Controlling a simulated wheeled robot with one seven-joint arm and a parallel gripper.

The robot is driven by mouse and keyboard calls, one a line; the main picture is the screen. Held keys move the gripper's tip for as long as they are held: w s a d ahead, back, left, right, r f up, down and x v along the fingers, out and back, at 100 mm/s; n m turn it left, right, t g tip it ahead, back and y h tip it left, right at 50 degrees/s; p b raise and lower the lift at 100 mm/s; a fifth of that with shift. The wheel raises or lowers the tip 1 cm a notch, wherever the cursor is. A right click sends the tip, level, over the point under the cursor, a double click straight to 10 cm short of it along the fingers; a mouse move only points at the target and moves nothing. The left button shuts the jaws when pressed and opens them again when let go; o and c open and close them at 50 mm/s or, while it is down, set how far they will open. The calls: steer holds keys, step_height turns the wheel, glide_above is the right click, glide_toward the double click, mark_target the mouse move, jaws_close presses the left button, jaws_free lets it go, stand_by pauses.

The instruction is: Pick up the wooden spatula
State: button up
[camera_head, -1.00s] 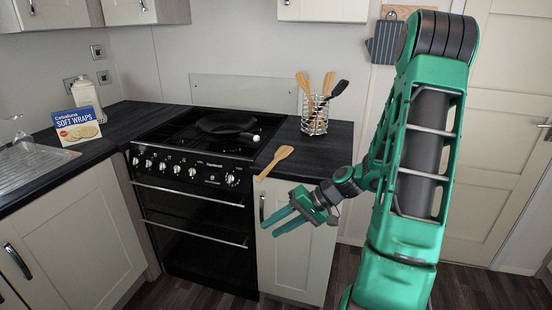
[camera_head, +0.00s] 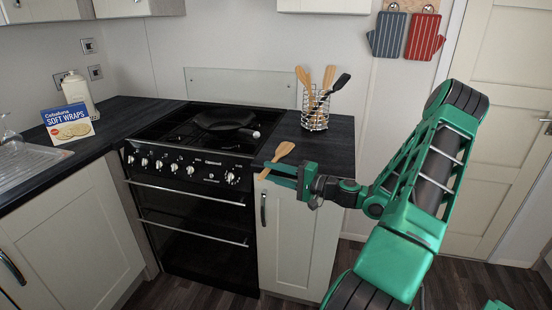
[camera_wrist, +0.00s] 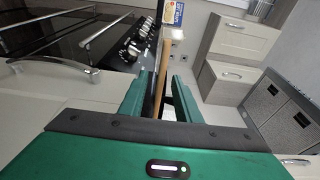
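The wooden spatula (camera_head: 281,153) lies at the front edge of the dark worktop (camera_head: 325,150), right of the stove, with its handle sticking out past the edge. My gripper (camera_head: 270,171) is at this edge, its green fingers reaching left around the handle. In the wrist view the wooden spatula (camera_wrist: 161,72) runs between the two fingers of my gripper (camera_wrist: 160,88), with a visible gap on either side. My gripper is open and does not appear to hold it. In the head view the fingers hide part of the handle.
A wire holder (camera_head: 314,113) with several utensils stands behind on the worktop. The black stove (camera_head: 195,160) with a pan (camera_head: 224,119) is left of my gripper. A cupboard door (camera_head: 290,235) is below. Soft wraps (camera_head: 68,124) stand far left.

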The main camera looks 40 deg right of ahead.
mark_target(258, 169)
steer(key=shift+x, duration=3)
steer(key=shift+a, duration=0.2)
jaws_close()
